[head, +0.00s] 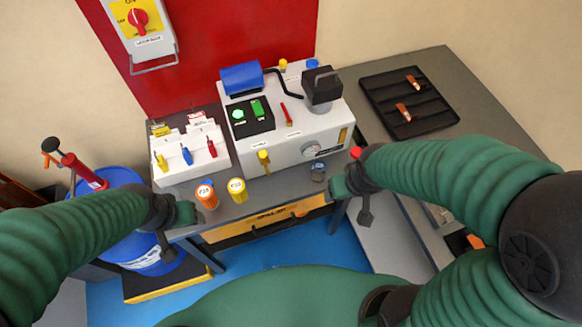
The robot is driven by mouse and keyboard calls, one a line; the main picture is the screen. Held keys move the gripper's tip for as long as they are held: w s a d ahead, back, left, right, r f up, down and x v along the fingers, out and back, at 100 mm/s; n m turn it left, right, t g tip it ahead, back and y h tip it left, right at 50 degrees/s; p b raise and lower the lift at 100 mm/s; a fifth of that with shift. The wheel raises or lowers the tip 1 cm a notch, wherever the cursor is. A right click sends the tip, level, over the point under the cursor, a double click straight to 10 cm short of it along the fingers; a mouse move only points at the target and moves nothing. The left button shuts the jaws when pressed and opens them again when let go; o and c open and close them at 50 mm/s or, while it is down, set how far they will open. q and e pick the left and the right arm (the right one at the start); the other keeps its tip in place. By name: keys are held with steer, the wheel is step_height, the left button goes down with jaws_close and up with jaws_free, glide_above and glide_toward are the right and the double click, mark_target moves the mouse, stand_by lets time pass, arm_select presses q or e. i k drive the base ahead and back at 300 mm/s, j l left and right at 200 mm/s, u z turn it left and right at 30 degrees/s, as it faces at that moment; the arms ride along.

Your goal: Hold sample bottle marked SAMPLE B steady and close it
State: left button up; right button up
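I cannot read SAMPLE B on anything. A small dark bluish item (318,171), perhaps a bottle, stands on the bench front below the gauge. A blue round item (208,184), perhaps a cap, shows partly behind an orange container (207,197). A yellow container (237,191) stands beside the orange one; both have pale tops with small dark marks. My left gripper (187,213) is at the bench front edge, left of the orange container. My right gripper (340,188) is just right of and below the dark bluish item, apart from it. Neither visibly holds anything; the finger gaps are unclear.
The white machine (290,140) with a blue cylinder and yellow handle stands behind. A white rack (188,150) with coloured tools stands left. A black tray (409,100) lies on the right table. A blue drum (125,190) is far left. The bench front strip between yellow container and bluish item looks clear.

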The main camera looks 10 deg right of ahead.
mark_target(323, 173)
steer(key=i+j+z, duration=0.15)
steer(key=j+z, duration=0.25)
steer(key=i+j+z, duration=0.15)
steer(key=z, duration=0.2)
steer(key=j, duration=0.1)
